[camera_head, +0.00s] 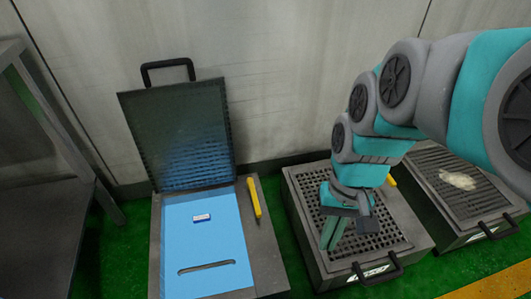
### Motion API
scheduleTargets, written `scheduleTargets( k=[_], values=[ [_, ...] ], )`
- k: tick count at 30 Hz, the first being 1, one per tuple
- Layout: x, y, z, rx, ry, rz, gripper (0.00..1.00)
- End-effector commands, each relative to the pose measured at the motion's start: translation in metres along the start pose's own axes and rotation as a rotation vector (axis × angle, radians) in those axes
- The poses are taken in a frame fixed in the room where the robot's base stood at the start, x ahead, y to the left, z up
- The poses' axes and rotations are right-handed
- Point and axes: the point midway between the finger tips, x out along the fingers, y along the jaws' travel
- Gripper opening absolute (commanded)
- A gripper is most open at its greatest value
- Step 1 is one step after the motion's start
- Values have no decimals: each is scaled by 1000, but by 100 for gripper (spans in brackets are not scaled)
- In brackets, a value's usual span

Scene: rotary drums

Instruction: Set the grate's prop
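Three grey boxes with slotted grates stand in a row. The left box's grate (180,135) is raised, leaning back near the wall, with its black handle (168,66) at the top. A yellow bar, apparently a prop (254,198), lies along the right rim of the left box. The middle box's grate (378,238) is down, its handle (377,273) at the front. Another bit of yellow (391,180) shows behind my arm, mostly hidden. My gripper (333,234) points down over the left part of the middle grate. Whether its fingers are apart or touch the grate is unclear.
The left box holds a blue panel (215,250) with a slot and a small white-and-blue block. The right box's grate (440,165) is down, with a pale patch on it. A grey table (45,205) stands at left. Green floor shows between the boxes.

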Motion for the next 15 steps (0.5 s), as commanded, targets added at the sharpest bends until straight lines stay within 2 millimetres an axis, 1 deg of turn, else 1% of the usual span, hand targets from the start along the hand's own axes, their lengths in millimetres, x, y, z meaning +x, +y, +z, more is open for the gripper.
scheduleTargets(
  k=[1,8,15],
  values=[
    [2,-7,-12,13,-13,-21,0],
    [4,-33,-60,92,-56,-113,0],
    [12,-56,-111,194,-111,-209,0]
  ],
)
